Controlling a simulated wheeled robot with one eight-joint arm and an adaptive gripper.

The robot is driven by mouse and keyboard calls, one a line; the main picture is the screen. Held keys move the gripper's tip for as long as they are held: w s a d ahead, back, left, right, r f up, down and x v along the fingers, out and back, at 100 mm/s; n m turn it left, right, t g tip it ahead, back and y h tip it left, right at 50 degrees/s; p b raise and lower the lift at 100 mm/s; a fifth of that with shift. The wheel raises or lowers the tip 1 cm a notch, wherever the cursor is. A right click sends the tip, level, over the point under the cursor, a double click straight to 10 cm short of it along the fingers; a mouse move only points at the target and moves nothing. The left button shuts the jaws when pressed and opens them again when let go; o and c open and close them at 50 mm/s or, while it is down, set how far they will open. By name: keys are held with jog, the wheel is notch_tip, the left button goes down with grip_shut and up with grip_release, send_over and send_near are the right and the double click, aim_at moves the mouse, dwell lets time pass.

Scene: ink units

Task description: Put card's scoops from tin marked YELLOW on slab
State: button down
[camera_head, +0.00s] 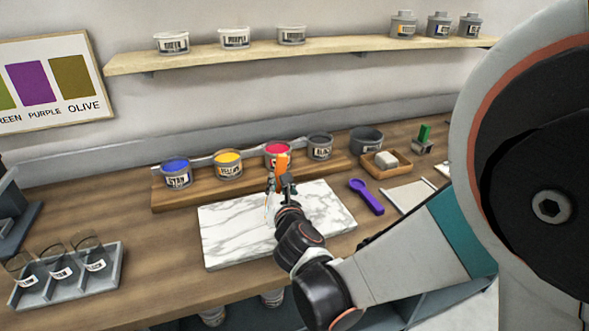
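The tin marked YELLOW (228,165), with yellow ink in its open top, stands on a wooden board behind the slab. The white marble slab (232,237) lies on the worktop, with no ink visible on its bare parts. My gripper (280,184) is above the slab's back edge, right of the yellow tin and in front of the magenta tin (276,148). An orange piece (284,161) shows at my fingertips; I cannot tell whether they grip it. A pale flat sheet (408,196), possibly the card, lies at the right; no writing is readable.
A blue-ink tin (176,173) and a black tin (320,147) share the board (200,196). A purple scoop (367,197) lies right of the slab. A grey rack (68,277) with jars stands front left. A small wooden tray (386,163) holds a white block.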

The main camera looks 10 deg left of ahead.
aim_at(278, 173)
jog(key=shift+f+b, duration=0.8)
jog(key=shift+f, duration=0.05)
jog(key=shift+b, duration=0.45)
dwell(2.0)
dwell(0.4)
notch_tip(278, 173, up, 5)
jog(key=p, duration=0.3)
jog(key=shift+p, duration=0.4)
